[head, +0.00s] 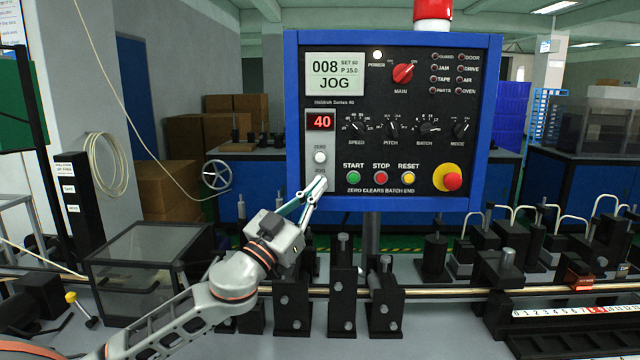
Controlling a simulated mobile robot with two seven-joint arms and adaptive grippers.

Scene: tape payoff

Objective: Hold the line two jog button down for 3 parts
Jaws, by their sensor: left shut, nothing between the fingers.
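The control panel (440,115) has a blue frame and a black face and stands upright in the middle of the head view. Its screen (335,76) reads 008, SET 60, P 15.0 and JOG. A red counter (320,121) below it shows 40. My left gripper (320,181) is shut and empty, its fingertips at the jog button's place under the white zero button (320,157). The fingertips cover the jog button, so I cannot see how far it is pressed. My right gripper is not in view.
Green start (354,178), red stop (381,178) and yellow reset (409,178) buttons sit right of my fingertips, with a red emergency knob (452,181) beyond. A long rod (440,292) and black fixtures run along the bench below. A clear box (150,265) stands at left.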

